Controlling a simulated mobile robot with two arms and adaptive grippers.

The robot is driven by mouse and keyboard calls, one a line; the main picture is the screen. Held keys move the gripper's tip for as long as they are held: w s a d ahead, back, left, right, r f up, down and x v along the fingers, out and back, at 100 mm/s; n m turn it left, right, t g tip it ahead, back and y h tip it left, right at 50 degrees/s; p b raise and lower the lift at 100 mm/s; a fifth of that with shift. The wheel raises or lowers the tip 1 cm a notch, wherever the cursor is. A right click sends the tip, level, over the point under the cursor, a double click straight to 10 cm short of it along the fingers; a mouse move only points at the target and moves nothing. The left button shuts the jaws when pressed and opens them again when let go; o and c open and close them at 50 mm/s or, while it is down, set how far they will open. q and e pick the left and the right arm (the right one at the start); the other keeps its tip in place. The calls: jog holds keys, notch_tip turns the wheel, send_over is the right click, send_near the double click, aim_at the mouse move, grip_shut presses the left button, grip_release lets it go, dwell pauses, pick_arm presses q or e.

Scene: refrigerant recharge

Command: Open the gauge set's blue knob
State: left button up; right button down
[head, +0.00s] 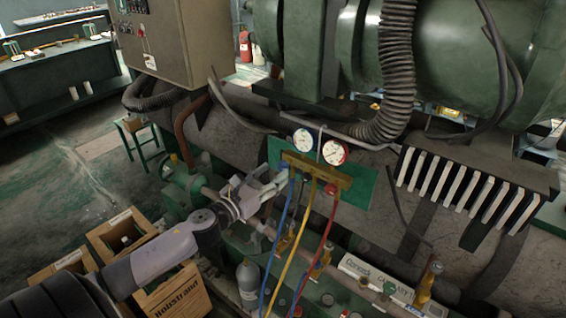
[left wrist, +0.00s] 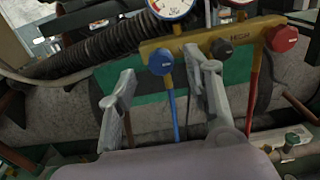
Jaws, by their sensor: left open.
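The gauge set has a brass manifold bar (head: 318,170) on a green panel, with a blue-rimmed gauge (head: 303,141) and a red-rimmed gauge (head: 334,152) above it. In the left wrist view the blue knob (left wrist: 161,61) sits at the left of the bar, with a black knob (left wrist: 222,48) and a red knob (left wrist: 283,38) to its right. My left gripper (head: 277,182) is open beside the bar's left end. In the wrist view its fingers appear on either side of the blue knob, without visible contact. My right gripper is out of view.
Blue, yellow (head: 295,245) and red hoses hang below the bar. A corrugated black hose (head: 396,70) drops behind the gauges. A grey cylinder (head: 248,280) and wooden crates (head: 180,297) stand below my left arm. A white box (head: 375,278) lies at lower right.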

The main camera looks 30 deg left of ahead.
aim_at(281, 167)
pick_arm(q)
jog(key=shift+w+d+p, duration=0.2)
jog(key=shift+w+p, duration=0.3)
jog(key=shift+w, duration=2.2)
jog(key=shift+c, duration=0.2)
grip_shut()
